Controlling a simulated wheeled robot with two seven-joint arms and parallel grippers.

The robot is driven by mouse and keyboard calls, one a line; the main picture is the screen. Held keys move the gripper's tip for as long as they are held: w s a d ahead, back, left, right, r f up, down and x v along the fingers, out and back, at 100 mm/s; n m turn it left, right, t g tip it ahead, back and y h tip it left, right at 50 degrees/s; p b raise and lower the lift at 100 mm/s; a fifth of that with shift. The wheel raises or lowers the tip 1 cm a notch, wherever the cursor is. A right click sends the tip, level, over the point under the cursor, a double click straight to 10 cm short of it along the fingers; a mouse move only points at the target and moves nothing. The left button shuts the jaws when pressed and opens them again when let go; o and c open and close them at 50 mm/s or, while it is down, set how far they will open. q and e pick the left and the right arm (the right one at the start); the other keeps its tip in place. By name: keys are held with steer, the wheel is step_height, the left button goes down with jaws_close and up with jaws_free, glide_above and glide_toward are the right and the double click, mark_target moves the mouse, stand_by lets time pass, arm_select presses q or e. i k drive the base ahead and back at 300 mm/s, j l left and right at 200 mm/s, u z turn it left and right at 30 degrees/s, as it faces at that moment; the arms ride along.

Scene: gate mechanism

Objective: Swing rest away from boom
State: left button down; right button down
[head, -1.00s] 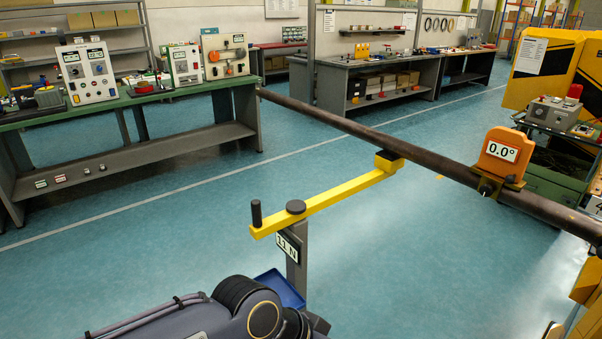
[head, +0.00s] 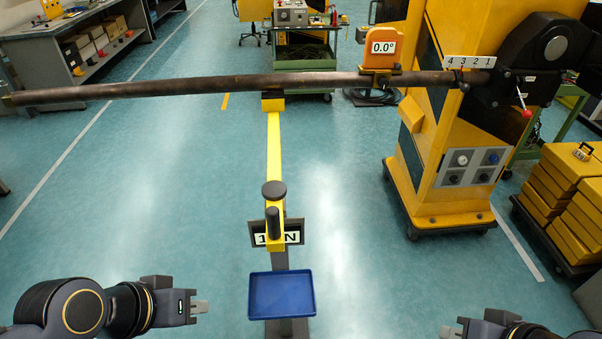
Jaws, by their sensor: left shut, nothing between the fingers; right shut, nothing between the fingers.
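The boom (head: 200,86) is a long dark pipe lying level across the upper part of the head view, running from the left to the yellow machine. The rest is a yellow arm (head: 274,150) on a grey post, with a black pivot knob (head: 274,188) and an upright black handle (head: 272,223) at its near end. Its far end, with a dark pad, is under the boom and appears to touch it. My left gripper (head: 203,307) is shut and empty, left of the post and apart from the handle. My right gripper (head: 446,331) is shut and empty at the bottom right.
A blue tray (head: 281,296) sits on the post below the handle. An orange angle display (head: 383,47) reading 0.0° is on the boom. The yellow machine (head: 460,130) stands right, beside stacked yellow weights (head: 565,195). Floor either side of the rest is clear.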

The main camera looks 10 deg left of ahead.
mark_target(273, 190)
steer(key=i+j, duration=0.1)
steer(key=j, duration=0.3)
steer(key=i+j+z, duration=0.1)
steer(key=j, duration=0.3)
steer(key=i+j, duration=0.1)
steer(key=j, duration=0.3)
steer(key=j+z, duration=0.15)
steer(key=z, duration=1.3)
steer(key=j+z, duration=0.15)
steer(key=j, duration=0.55)
steer(key=i, duration=0.05)
